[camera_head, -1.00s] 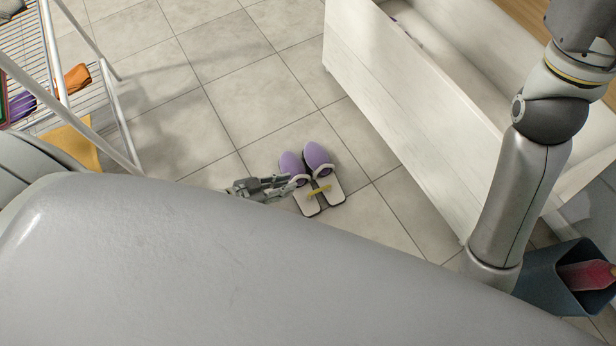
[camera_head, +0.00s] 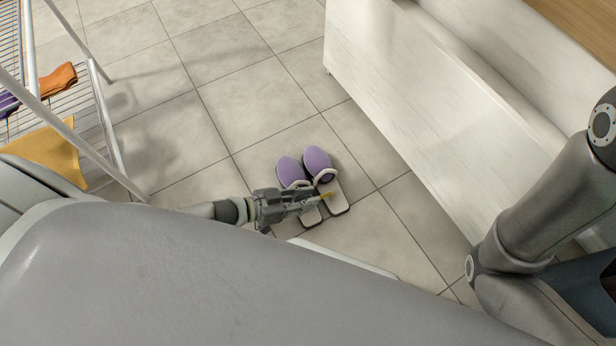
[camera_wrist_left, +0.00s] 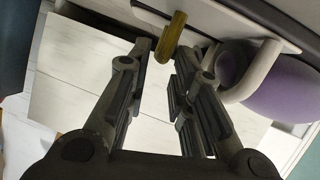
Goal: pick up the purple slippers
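A pair of purple slippers (camera_head: 317,162) with pale soles lies on the tiled floor, side by side, toes pointing away. A short yellow piece (camera_head: 327,195) shows at their heel end; it also shows in the left wrist view (camera_wrist_left: 172,38). My left gripper (camera_head: 313,200) reaches in from the left over the heel end and hides part of the left slipper. In the left wrist view its fingers (camera_wrist_left: 163,55) are apart, with the yellow piece near and between their tips. A purple slipper (camera_wrist_left: 268,88) with its pale strap is beside the right finger. My right gripper is out of view.
A white drying rack (camera_head: 108,120) with an orange cloth (camera_head: 60,80) and a yellow cloth (camera_head: 48,153) stands at the left. A long white cabinet-like unit (camera_head: 420,90) stands at the right. The tiled floor (camera_head: 230,70) behind the slippers is clear.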

